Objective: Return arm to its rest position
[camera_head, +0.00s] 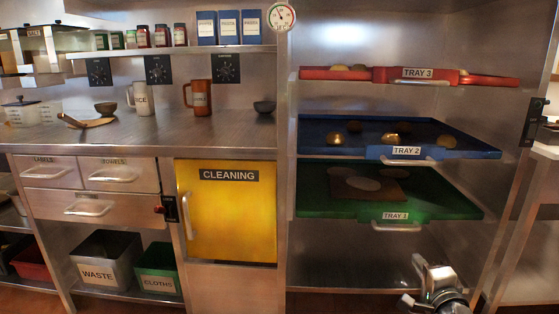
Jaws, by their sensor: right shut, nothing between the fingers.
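My right gripper (425,275) shows at the bottom right of the head view, in front of the lower part of the tray rack. It is shut and empty, apart from the trays and below the green tray (325,203). Part of my right arm below it is cut off by the picture's bottom edge. My left gripper and left arm are not in view.
Above the green tray are a blue tray (318,138) and a red tray (345,75), all holding items. A steel counter (225,135) with mugs and bowls stands left, above a closed yellow cleaning door (232,220). The rack's lowest shelf (345,276) looks empty.

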